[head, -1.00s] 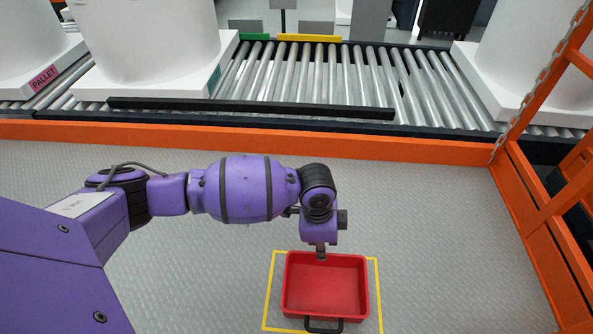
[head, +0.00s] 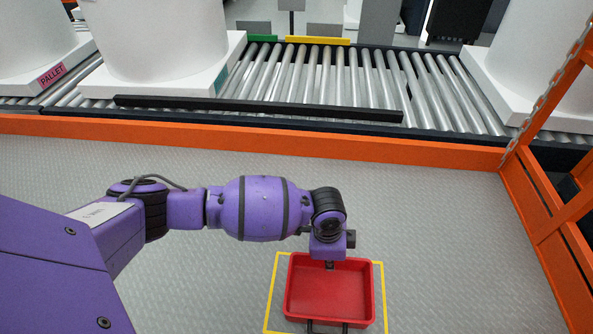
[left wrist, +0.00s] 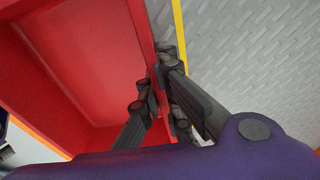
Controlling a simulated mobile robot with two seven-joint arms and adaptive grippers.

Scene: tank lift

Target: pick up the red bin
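A yellow outline (head: 270,290) on the grey floor (head: 450,240) surrounds the bin. A roller conveyor (head: 330,85) with an orange front beam (head: 250,140) runs across the back, carrying white drums. An orange frame (head: 540,200) stands at right. Floor beside the bin is clear.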

